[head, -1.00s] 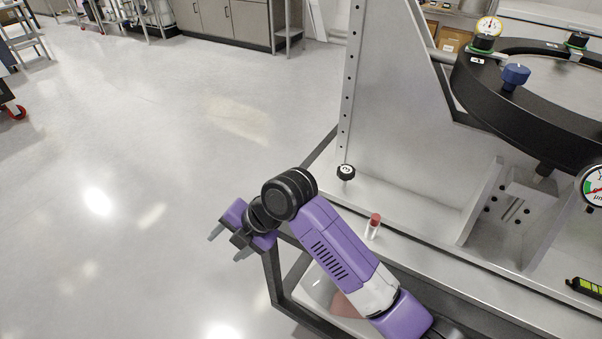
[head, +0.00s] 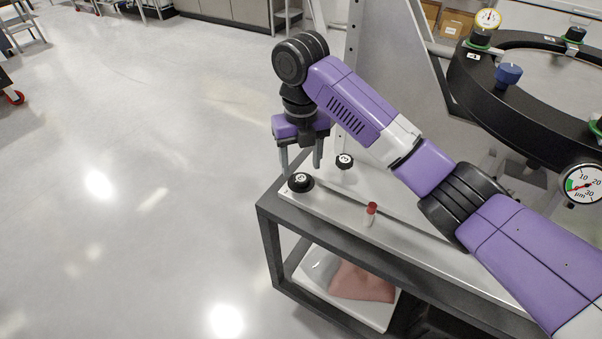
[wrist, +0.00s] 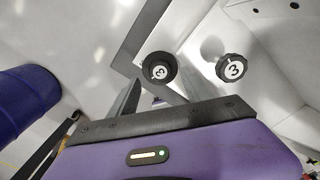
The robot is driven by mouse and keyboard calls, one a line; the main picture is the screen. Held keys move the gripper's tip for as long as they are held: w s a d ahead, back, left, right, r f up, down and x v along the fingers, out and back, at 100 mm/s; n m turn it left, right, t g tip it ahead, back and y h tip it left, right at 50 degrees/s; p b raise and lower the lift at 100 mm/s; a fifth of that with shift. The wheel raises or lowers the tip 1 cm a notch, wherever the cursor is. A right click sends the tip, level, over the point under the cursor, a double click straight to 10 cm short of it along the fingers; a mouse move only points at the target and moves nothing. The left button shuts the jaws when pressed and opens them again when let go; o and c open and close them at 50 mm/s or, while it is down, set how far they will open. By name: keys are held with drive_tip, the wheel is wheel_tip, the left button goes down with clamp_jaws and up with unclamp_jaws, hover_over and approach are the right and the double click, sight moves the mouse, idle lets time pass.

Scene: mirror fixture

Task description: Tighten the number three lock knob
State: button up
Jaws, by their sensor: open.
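Two black knobs with white number discs are on the fixture's pale base. One knob (head: 300,182) is at the base's near-left corner, and the other (head: 344,161) is beside the upright plate. I cannot tell the exact height gap. In the wrist view (wrist: 158,98) a finger shows short of the corner knob.
A white tray (head: 380,318) with a pinkish cloth (head: 360,284) is on the lower shelf. The black ring (head: 480,85) with a blue knob (head: 508,75) and gauges is at right. Open floor lies left.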

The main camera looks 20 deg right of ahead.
sight(301, 177)
drive_tip(key=shift+f, duration=1.9)
clamp_jaws()
